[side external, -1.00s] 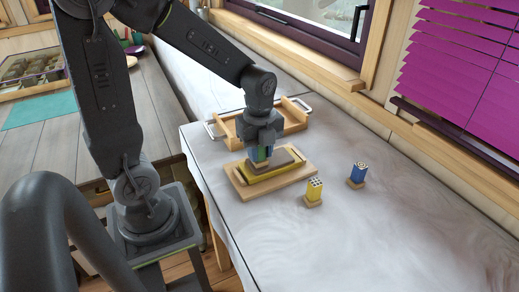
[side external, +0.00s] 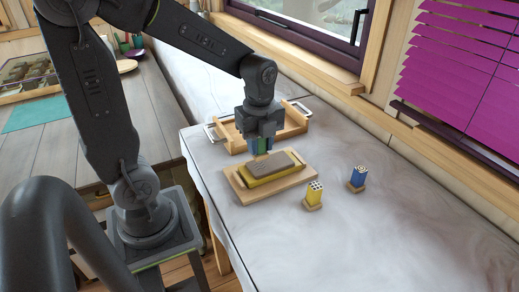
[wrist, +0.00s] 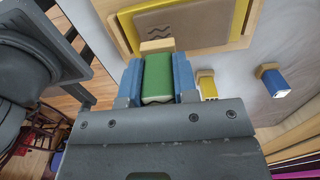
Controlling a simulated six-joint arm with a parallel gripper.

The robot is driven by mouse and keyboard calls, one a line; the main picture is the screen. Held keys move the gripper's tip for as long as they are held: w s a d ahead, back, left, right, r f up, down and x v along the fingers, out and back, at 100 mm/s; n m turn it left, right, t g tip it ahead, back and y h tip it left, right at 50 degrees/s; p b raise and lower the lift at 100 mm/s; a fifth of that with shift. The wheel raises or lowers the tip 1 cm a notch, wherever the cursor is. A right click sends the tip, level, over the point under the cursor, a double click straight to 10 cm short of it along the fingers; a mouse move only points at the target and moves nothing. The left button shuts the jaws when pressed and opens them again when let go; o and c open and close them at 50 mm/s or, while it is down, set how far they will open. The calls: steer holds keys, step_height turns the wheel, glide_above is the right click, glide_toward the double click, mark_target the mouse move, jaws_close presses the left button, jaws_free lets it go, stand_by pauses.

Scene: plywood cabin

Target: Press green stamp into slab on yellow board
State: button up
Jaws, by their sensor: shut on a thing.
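My gripper (side external: 261,150) is shut on the green stamp, which shows clearly between its blue finger pads in the wrist view (wrist: 157,80). The stamp's wooden foot (wrist: 157,46) points away from the gripper. The brown slab (side external: 277,165) lies on the yellow board (side external: 274,180). In the side external view, the stamp is held above the slab's left end, apparently clear of it. A wavy mark shows on the slab's face in the wrist view (wrist: 185,25). The stamp's underside is hidden.
The yellow board rests on a larger wooden board (side external: 239,190). A yellow stamp (side external: 314,194) and a blue stamp (side external: 357,178) stand to the right. A wooden tray with metal handles (side external: 294,122) is behind. The front of the pale worktop (side external: 340,245) is clear.

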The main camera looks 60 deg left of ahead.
steer(key=shift+r, duration=1.85)
